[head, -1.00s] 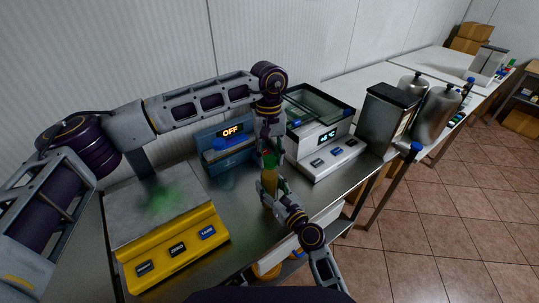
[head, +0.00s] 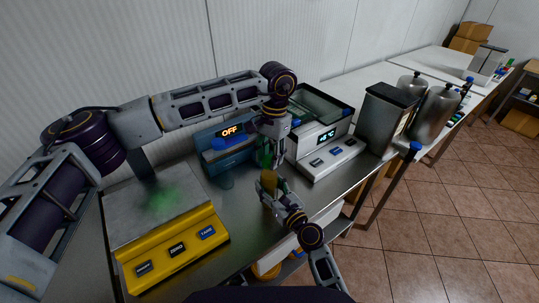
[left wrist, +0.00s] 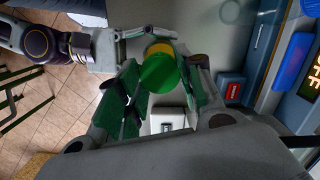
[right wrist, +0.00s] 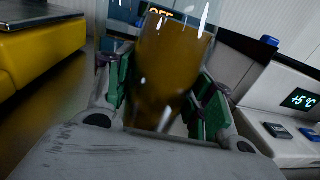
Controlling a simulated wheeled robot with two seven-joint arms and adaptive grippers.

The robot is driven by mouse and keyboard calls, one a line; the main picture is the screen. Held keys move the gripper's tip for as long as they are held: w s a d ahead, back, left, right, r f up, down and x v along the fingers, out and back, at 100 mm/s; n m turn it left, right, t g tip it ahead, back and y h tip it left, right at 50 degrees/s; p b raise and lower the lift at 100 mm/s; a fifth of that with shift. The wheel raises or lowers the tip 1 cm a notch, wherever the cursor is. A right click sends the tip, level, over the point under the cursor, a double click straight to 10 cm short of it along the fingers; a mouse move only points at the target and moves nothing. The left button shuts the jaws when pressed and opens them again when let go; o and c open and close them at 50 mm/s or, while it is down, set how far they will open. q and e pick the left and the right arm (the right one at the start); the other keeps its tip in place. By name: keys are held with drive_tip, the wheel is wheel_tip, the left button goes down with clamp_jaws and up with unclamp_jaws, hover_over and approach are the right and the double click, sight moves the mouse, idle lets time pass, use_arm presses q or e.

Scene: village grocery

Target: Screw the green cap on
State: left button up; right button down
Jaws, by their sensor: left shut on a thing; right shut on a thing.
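A green cap (left wrist: 160,73) is between the fingers of my left gripper (left wrist: 165,88), which is shut on it. The cap also shows as a small green patch in the head view (head: 264,155). My right gripper (right wrist: 168,108) is shut on an amber glass bottle (right wrist: 168,65). In the head view the bottle (head: 269,181) is below and close to the cap. In the left wrist view a yellowish round part of the bottle (left wrist: 159,49) shows behind the cap, offset from its centre. I cannot tell whether cap and bottle touch; the mouth is not clearly visible.
A yellow scale (head: 180,250) stands at the left on the steel counter (head: 235,225). A blue device reading OFF (head: 220,145) and a white device with a temperature display (head: 325,150) stand behind the grippers. Metal canisters (head: 436,110) stand to the right.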

use_arm(q)
drive_tip(key=shift+m, duration=1.4)
drive_tip(key=o, duration=0.6)
drive_tip(key=shift+r, duration=2.25)
drive_tip(key=shift+c, duration=0.2)
